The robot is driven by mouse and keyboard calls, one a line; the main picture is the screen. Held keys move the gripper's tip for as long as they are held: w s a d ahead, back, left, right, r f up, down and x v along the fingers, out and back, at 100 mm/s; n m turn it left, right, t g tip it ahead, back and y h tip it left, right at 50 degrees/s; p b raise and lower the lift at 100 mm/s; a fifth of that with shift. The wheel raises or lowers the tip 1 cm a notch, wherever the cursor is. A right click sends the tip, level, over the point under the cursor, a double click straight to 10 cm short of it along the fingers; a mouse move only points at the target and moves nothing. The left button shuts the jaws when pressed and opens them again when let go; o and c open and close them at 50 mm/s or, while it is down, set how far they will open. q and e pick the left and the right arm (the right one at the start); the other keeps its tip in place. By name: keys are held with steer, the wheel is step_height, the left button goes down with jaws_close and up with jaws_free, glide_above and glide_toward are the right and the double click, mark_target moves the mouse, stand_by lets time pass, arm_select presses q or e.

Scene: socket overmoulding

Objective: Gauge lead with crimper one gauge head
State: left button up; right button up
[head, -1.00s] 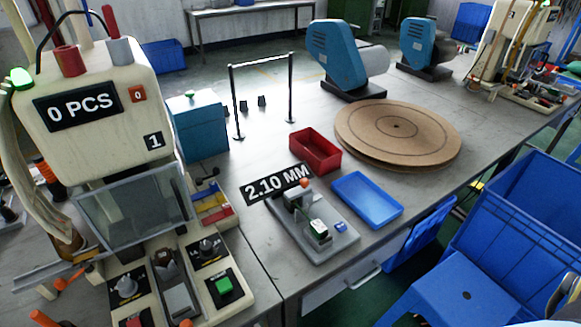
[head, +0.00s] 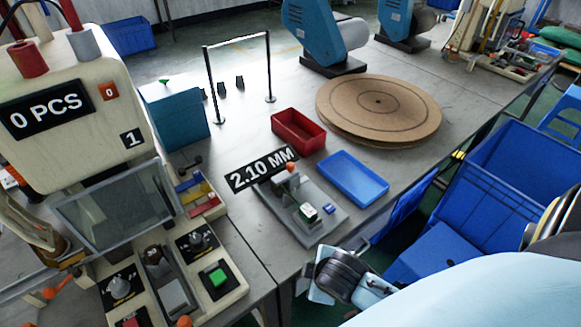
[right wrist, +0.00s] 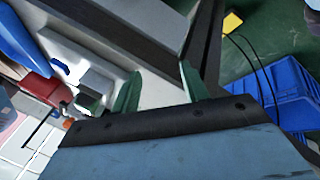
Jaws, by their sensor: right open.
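The crimper machine (head: 65,120) at the left shows "0 PCS" and the number 1. The gauge (head: 297,212) is a grey plate at the front table edge, with an orange-red knob and a small white-and-green block. Its sign (head: 262,170) reads 2.10 MM. I cannot make out a lead on it. My right gripper (head: 343,274) is in front of the gauge, beyond the table edge and apart from it. In the right wrist view its two green fingers (right wrist: 160,88) stand apart with nothing between them. My left gripper is not in view.
A blue tray (head: 353,180) and a red tray (head: 298,131) lie behind the gauge. A cardboard reel (head: 380,105) lies flat farther back. A barrier frame (head: 238,75) stands upright on the table. Large blue crates (head: 520,180) stand right of the table.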

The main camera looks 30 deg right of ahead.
steer(key=w+d+r+n+t+h, duration=0.1)
steer(key=w+d+r+n+t, duration=0.35)
steer(key=w+r+n, duration=0.65)
steer(key=n+t, duration=0.4)
steer(key=n, duration=0.9)
glide_toward(291, 165)
steer(key=v, duration=0.2)
steer(key=shift+s+a+r+g, duration=0.1)
steer(key=shift+s+r+g, duration=0.15)
steer(key=shift+r, duration=0.05)
steer(key=shift+w+n, duration=0.25)
steer(key=shift+n, duration=0.15)
arm_select(q)
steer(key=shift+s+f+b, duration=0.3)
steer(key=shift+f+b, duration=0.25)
steer(key=shift+b, duration=0.05)
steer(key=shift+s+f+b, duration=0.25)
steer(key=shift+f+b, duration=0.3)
arm_select(e)
steer(key=x, duration=1.3)
steer(key=shift+s, duration=0.1)
steer(key=shift+c, duration=0.3)
jaws_close()
